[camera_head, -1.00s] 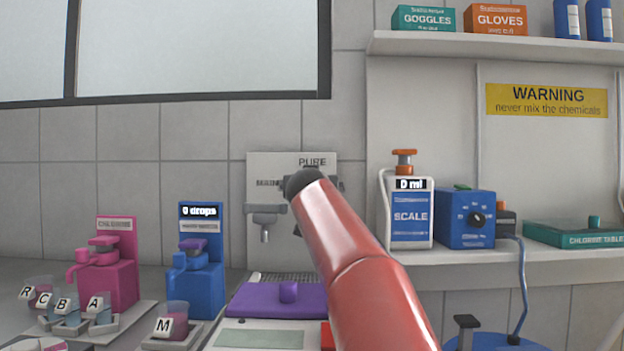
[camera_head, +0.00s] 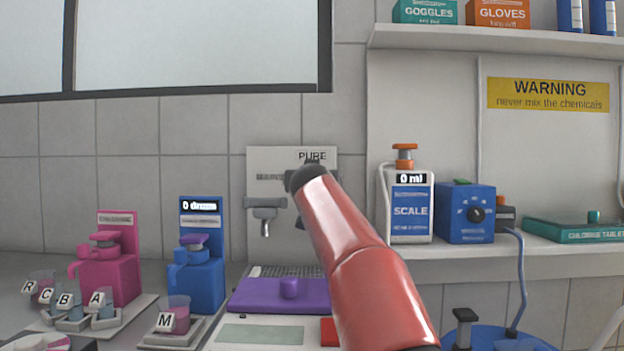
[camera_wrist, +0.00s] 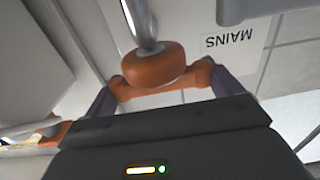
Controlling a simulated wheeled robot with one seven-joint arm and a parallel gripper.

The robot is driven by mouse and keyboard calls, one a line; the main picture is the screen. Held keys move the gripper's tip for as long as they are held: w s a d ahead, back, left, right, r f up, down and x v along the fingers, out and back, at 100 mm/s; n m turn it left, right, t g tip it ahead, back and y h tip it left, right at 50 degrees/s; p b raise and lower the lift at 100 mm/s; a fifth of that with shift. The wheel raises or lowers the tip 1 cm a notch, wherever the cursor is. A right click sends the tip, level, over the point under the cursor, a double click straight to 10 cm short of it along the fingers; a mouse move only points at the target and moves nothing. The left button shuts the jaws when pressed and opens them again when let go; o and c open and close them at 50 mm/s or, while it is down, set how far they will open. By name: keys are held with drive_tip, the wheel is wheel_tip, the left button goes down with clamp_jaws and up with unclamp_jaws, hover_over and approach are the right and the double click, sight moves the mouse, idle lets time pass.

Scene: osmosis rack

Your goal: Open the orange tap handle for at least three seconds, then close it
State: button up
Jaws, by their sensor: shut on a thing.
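The orange tap handle (camera_wrist: 152,65) is a rounded knob on a shiny metal stem in the wrist view, near a wall label reading MAINS. My gripper (camera_wrist: 160,82) is shut on it, with one finger on each side of the knob. In the head view, my red arm reaches to the tap panel (camera_head: 262,158) on the tiled wall and hides the gripper and the orange handle. A grey spout (camera_head: 265,213) hangs from this panel, left of my arm. I cannot tell how far the handle is turned.
Pink (camera_head: 117,262) and blue (camera_head: 203,262) dispensers stand at left, with small lettered cups. A purple block (camera_head: 278,295) lies below the spout. The scale bottle (camera_head: 411,208) and a blue dial box (camera_head: 465,212) stand on the right ledge.

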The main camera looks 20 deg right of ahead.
drive_tip(key=shift+d+r+n+y+p, duration=0.1)
drive_tip(key=shift+r+n+y+p, duration=0.05)
drive_tip(key=shift+n+y+p, duration=0.3)
drive_tip(key=shift+s+d+n+t+y, duration=0.15)
drive_tip(key=shift+n+t+y, duration=0.4)
drive_tip(key=shift+y, duration=0.7)
drive_tip(key=n+y, duration=0.2)
drive_tip(key=y, duration=0.1)
drive_tip(key=shift+f+b, duration=0.25)
drive_tip(key=shift+b, duration=0.15)
drive_tip(key=n+y+b, duration=0.1)
drive_tip(key=n+y, duration=0.1)
drive_tip(key=y, duration=0.1)
drive_tip(key=shift+y, duration=0.4)
drive_tip(key=n+y, duration=0.1)
drive_tip(key=n+g+y+p, duration=0.1)
drive_tip(key=n+y, duration=0.1)
drive_tip(key=y, duration=0.1)
drive_tip(key=shift+r+p, duration=0.25)
drive_tip(key=shift+p, duration=0.15)
drive_tip(key=shift+a+f+n+g+y+p, duration=0.1)
drive_tip(key=shift+a+n+g+y+p, duration=0.1)
drive_tip(key=shift+n+g+y+p, duration=0.55)
drive_tip(key=shift+y, duration=0.35)
drive_tip(key=shift+f, duration=0.1)
